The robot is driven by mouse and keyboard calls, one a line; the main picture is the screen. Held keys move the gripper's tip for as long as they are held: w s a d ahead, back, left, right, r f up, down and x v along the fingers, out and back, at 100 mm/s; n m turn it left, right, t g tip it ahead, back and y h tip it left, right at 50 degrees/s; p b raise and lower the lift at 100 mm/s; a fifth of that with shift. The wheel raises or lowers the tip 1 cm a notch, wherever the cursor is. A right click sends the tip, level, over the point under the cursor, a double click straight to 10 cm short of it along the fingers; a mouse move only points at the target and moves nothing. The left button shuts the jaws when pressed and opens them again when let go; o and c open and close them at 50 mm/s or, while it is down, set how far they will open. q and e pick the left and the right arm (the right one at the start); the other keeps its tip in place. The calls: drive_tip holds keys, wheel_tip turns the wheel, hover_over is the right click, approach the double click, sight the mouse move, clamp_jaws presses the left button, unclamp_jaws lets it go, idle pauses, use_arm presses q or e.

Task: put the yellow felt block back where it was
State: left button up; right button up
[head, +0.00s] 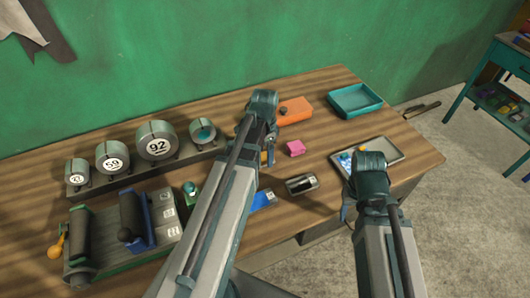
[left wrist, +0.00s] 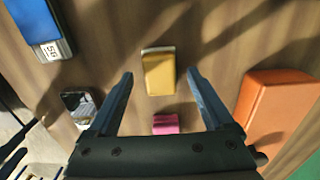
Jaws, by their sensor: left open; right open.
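The yellow felt block (left wrist: 158,70) lies on the wooden table in the left wrist view, with bare wood around it. In the head view only a sliver of yellow (head: 264,157) shows beside my left arm. My left gripper (left wrist: 160,73) is open and empty; its fingertips lie to either side of the block in the picture, with visible gaps. I cannot tell its height above the block. In the head view my left gripper (head: 268,135) is mostly hidden by its own wrist. My right gripper (head: 348,207) is open near the table's front edge, at the grey tray.
A pink block (head: 296,148) lies close to the yellow one. An orange block (head: 294,111) and teal tray (head: 355,113) stand behind. A dark box (head: 301,184) and blue item (head: 262,200) lie in front. The grey tray (head: 392,156) holds blue and yellow bits.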

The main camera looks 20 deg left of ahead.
sight(265, 156)
use_arm(q)
wheel_tip(265, 156, up, 10)
drive_tip(key=r+p, duration=0.1)
drive_tip(key=p, duration=0.9)
drive_tip(key=s+d+n, duration=0.1)
drive_tip(key=s+d, duration=0.2)
drive_tip(key=d, duration=0.3)
drive_tip(key=s+d+n, duration=0.2)
drive_tip(key=s+d, duration=0.2)
drive_tip(key=d, duration=0.3)
drive_tip(key=s+d+n+y, duration=0.1)
drive_tip(key=s+d, duration=0.3)
drive_tip(key=d, duration=0.3)
drive_tip(key=shift+f+n, duration=0.2)
drive_tip(key=shift+n, duration=0.1)
drive_tip(key=shift+f+b, duration=0.25)
drive_tip(key=shift+b, duration=0.2)
